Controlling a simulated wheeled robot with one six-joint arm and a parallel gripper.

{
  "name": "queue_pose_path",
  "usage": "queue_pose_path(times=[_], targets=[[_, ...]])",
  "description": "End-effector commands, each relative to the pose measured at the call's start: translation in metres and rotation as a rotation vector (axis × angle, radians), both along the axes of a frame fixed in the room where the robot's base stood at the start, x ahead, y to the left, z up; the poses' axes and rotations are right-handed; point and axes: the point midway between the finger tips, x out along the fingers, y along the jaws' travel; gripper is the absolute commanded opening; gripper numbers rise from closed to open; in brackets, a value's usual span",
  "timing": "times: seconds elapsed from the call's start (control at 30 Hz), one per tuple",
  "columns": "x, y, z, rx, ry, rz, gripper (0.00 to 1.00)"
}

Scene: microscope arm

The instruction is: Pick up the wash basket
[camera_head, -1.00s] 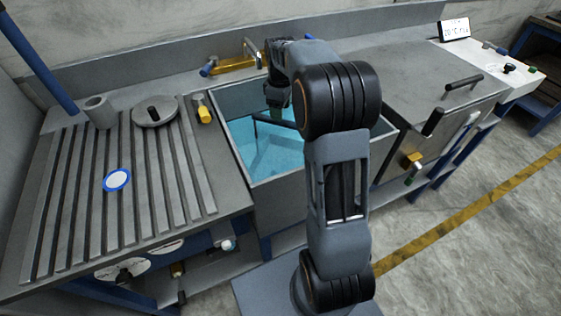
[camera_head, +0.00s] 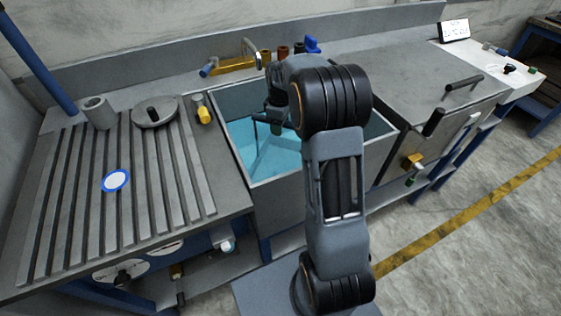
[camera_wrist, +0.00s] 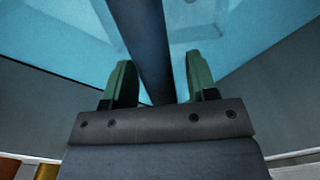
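The wash basket (camera_head: 268,160) appears to sit in the blue liquid of the sink-like tank (camera_head: 243,166); its outline is hard to tell through the liquid. A dark bar, which looks like its handle (camera_head: 258,118), rises above the liquid in the head view. In the wrist view the handle (camera_wrist: 146,40) runs between the two green fingers of my gripper (camera_wrist: 161,80). The fingers are apart, one on each side of the bar, and not visibly closed on it. In the head view my gripper (camera_head: 278,126) points down into the tank, partly hidden by my arm.
A ribbed drainboard (camera_head: 75,210) with a grey cup (camera_head: 99,112) and round lid (camera_head: 154,112) lies left. Several small bottles (camera_head: 283,52) and a blue item (camera_head: 312,44) stand behind the tank. A lidded metal unit (camera_head: 415,75) stands right.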

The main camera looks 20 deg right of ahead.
Motion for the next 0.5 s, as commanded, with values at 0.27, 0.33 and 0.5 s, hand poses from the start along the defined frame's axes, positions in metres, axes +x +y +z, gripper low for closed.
queue_pose_path(times=[0.27,0.33,0.5], targets=[[0.0,0.0,0.0003,0.0,0.0,0.0,0.26],[0.0,0.0,0.0003,0.0,0.0,0.0,0.19],[0.0,0.0,0.0004,0.0,0.0,0.0,0.03]])
